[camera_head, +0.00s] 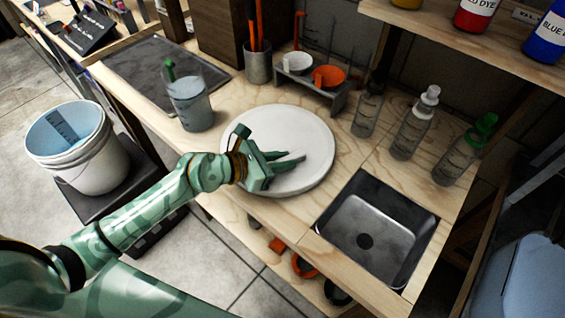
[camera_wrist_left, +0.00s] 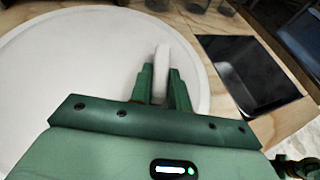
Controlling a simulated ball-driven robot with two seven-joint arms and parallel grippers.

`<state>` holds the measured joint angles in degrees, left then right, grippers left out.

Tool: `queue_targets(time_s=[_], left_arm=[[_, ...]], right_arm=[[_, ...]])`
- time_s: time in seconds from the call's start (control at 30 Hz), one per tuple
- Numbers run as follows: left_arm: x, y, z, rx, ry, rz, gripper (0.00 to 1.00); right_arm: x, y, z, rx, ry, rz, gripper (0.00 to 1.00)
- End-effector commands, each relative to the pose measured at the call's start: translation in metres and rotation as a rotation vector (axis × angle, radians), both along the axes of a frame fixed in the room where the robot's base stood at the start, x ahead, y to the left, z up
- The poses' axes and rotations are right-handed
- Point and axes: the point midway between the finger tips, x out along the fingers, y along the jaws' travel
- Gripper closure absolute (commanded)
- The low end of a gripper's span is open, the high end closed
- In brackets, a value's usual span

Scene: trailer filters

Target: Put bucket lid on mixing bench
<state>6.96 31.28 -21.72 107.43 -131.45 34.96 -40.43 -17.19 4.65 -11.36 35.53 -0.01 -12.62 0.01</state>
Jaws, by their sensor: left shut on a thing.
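The bucket lid (camera_head: 312,140) is a large white disc lying over the middle of the wooden mixing bench (camera_head: 350,150), between the beaker and the sink. It fills the left of the left wrist view (camera_wrist_left: 70,70). My left gripper (camera_head: 290,160) reaches over the lid from the left. In the left wrist view its green fingers (camera_wrist_left: 160,70) are shut on an upright white piece of the lid. Whether the lid's underside touches the bench is hidden. My right gripper is not in view.
A beaker (camera_head: 190,103) stands left of the lid. A sink (camera_head: 372,228) lies at right front. Several bottles (camera_head: 413,125) stand at the back right, and a small rack with cups (camera_head: 328,78) behind. An open white bucket (camera_head: 88,160) stands left on a dark stand.

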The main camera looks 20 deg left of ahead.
Motion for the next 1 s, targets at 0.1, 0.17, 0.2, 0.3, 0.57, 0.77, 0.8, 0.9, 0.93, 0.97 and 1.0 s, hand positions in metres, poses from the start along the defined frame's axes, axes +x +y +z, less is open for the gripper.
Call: queue_targets(time_s=[0.1, 0.17, 0.2, 0.3, 0.57, 0.77, 0.8, 0.9, 0.93, 0.97, 1.0], left_arm=[[0.0, 0.0, -0.005, 0.0, -0.002, 0.001, 1.0], [0.0, 0.0, -0.003, 0.0, -0.003, 0.0, 1.0], [0.0, 0.0, -0.003, 0.0, -0.003, 0.0, 1.0], [0.0, 0.0, -0.004, 0.0, -0.002, 0.001, 1.0], [0.0, 0.0, -0.007, 0.0, -0.002, 0.001, 0.6], [0.0, 0.0, -0.006, 0.0, -0.002, 0.001, 0.6], [0.0, 0.0, -0.004, 0.0, -0.002, 0.001, 0.6], [-0.007, 0.007, 0.001, 0.002, -0.002, 0.0, 0.6], [-0.01, 0.01, 0.003, 0.003, -0.001, 0.001, 0.6], [-0.014, 0.014, 0.006, 0.003, -0.001, 0.0, 0.6], [-0.021, 0.019, 0.01, 0.004, -0.001, 0.0, 0.6]], right_arm=[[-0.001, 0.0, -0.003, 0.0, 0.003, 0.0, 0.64], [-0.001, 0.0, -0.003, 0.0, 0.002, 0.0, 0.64], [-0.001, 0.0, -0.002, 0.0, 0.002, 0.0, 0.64], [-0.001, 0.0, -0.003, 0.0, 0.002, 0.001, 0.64], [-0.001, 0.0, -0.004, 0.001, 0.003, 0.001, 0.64], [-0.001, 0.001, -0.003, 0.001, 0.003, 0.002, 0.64], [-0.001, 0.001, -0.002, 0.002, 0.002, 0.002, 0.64], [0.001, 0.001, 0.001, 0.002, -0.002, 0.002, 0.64], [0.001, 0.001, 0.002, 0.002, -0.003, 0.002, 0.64], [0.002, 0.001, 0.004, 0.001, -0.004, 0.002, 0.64], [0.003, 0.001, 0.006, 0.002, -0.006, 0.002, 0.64]])
